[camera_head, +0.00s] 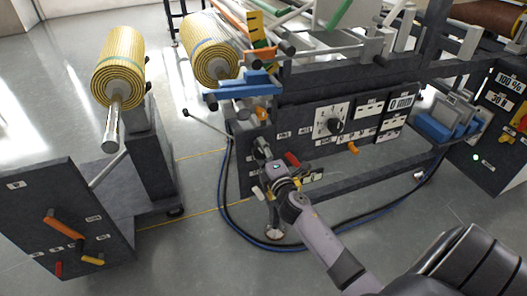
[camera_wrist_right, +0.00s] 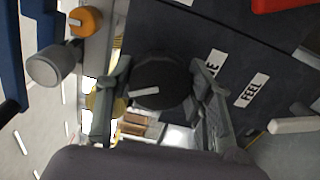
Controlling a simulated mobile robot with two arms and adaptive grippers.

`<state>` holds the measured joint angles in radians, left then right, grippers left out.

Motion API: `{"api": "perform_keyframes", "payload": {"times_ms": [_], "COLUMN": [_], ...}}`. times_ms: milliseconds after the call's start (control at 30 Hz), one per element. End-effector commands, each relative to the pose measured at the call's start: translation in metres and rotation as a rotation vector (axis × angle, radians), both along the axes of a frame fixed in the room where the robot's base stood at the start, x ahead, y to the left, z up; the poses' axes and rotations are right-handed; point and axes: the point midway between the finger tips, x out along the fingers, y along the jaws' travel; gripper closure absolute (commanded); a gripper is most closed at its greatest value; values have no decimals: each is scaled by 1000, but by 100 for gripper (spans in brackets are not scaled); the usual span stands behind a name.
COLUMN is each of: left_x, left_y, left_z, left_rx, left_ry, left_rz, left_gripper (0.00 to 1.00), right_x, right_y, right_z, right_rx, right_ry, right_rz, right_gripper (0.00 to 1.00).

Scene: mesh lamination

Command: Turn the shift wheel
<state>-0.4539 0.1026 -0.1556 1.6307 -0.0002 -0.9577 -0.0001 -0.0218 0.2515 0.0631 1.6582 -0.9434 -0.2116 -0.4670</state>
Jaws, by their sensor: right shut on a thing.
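The shift wheel is a round black knob (camera_wrist_right: 158,72) with a white line mark on its face, on the dark machine panel. In the right wrist view it sits between the two fingers of my right gripper (camera_wrist_right: 158,98), one finger on each side. In the head view my right gripper (camera_head: 270,166) is at the left end of the machine's front panel, shut on the wheel and largely hiding it. My left gripper is not in view.
A white panel with a black dial (camera_head: 334,124) is right of my gripper. A red handle (camera_head: 292,159) is close beside it. A blue hose (camera_head: 228,205) loops to the floor. A stand with a yellow mesh roll (camera_head: 118,68) is at left, with open floor between.

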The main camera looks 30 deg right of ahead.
Motion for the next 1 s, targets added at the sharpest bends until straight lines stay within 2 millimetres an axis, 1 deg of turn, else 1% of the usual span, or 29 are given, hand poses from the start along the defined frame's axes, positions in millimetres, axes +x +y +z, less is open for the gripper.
{"api": "perform_keyframes", "payload": {"times_ms": [300, 433, 767, 800, 1000], "left_x": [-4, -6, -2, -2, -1], "left_y": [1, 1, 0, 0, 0], "left_z": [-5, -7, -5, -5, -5], "left_rx": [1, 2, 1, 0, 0], "left_ry": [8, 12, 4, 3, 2], "left_rz": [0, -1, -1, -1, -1], "left_gripper": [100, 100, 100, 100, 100], "right_x": [0, 0, 0, 0, 0], "right_y": [1, 1, 1, 1, 1], "right_z": [1, 1, 0, 0, 0], "right_rx": [-95, -104, -105, -105, -104], "right_ry": [22, 24, 24, 24, 25], "right_rz": [1, 1, 2, 2, 1], "right_gripper": [80, 80, 80, 51, 37]}}
